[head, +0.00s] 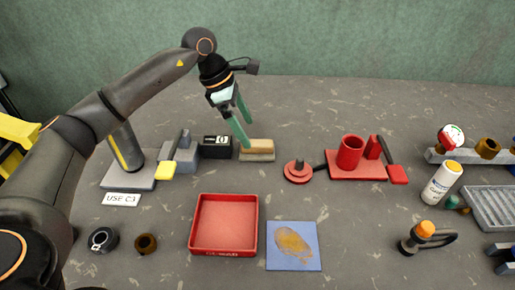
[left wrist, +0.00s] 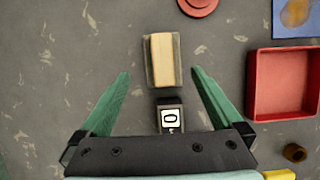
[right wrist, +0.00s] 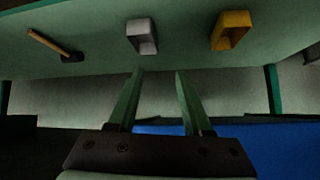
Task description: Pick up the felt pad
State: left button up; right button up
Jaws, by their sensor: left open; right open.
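A tan block with a greyish lower layer, which looks like the felt pad (head: 257,149), lies on the grey table right of a small black box. In the left wrist view the pad (left wrist: 162,60) lies just ahead, lined up between the fingers. My left gripper (head: 248,133) is open and empty, above and close to the pad; contact does not show. It also shows in the left wrist view (left wrist: 161,74). My right gripper (right wrist: 159,72) is open and empty, away from the pad; it is not in the head view.
A red tray (head: 193,228) and a stained blue square (head: 311,262) lie nearer. A red stand (head: 345,174) with a cup is right. The right wrist view shows a grey hollow block (right wrist: 142,36) and a yellow one (right wrist: 231,30).

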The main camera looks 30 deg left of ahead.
aim_at(257, 142)
pick_arm(q)
jog(key=x, duration=0.5)
jog(key=shift+s+d+r, duration=0.1)
jog(key=shift+d+r, duration=0.05)
jog(key=shift+d, duration=0.25)
jog(key=shift+d+f, duration=0.15)
jog(key=shift+f, duration=0.35)
jog(key=c, duration=1.3)
